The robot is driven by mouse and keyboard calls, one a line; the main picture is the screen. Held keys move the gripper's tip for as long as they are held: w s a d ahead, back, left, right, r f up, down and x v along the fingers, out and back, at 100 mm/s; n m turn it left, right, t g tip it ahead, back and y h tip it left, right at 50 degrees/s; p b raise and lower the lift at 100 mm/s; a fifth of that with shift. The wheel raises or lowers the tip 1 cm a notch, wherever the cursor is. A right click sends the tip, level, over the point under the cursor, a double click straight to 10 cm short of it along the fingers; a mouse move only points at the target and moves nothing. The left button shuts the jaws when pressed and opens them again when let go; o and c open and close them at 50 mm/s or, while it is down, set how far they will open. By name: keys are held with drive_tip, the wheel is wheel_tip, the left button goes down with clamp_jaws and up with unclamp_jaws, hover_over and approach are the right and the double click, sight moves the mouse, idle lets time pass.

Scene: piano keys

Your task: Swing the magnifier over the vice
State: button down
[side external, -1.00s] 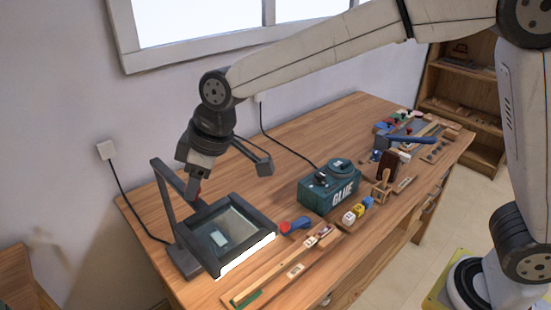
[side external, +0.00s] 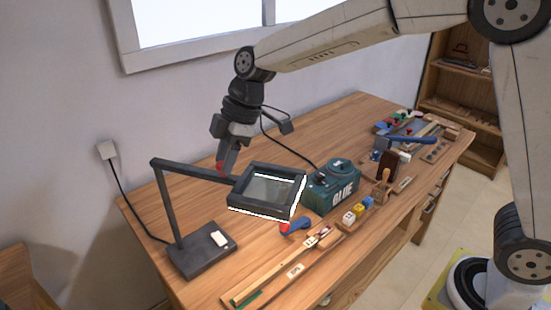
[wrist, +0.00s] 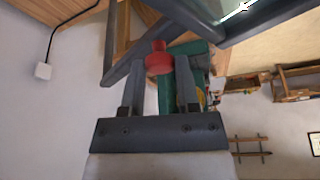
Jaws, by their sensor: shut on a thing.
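The magnifier is a dark square frame with a lit rim (side external: 267,191), on a jointed arm (side external: 197,171) rising from a dark base (side external: 203,250) at the bench's left end. My gripper (side external: 222,168) is at the magnifier's arm, shut on a red knob beside the frame. In the wrist view the red knob (wrist: 158,57) sits between the fingers, and part of the frame (wrist: 245,22) shows at upper right. I cannot clearly identify the vice; a blue tool-like object (side external: 408,140) lies farther right.
A blue tool with a red end (side external: 296,226), small cubes (side external: 354,212) and wooden strips (side external: 280,272) lie along the front edge. The bench behind the GLUE box is mostly clear.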

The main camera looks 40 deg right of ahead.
drive_tip(key=w+d+n+g, duration=0.2)
drive_tip(key=w+d+n, duration=0.5)
drive_tip(key=w, duration=0.1)
drive_tip(key=shift+g, duration=0.4)
drive_tip(key=shift+w, duration=0.1)
idle(0.4)
drive_tip(key=shift+c, duration=1.6)
unclamp_jaws()
drive_tip(key=shift+r, duration=0.1)
drive_tip(key=v, duration=0.7)
drive_tip(key=shift+r, duration=0.35)
drive_tip(key=shift+d, duration=0.15)
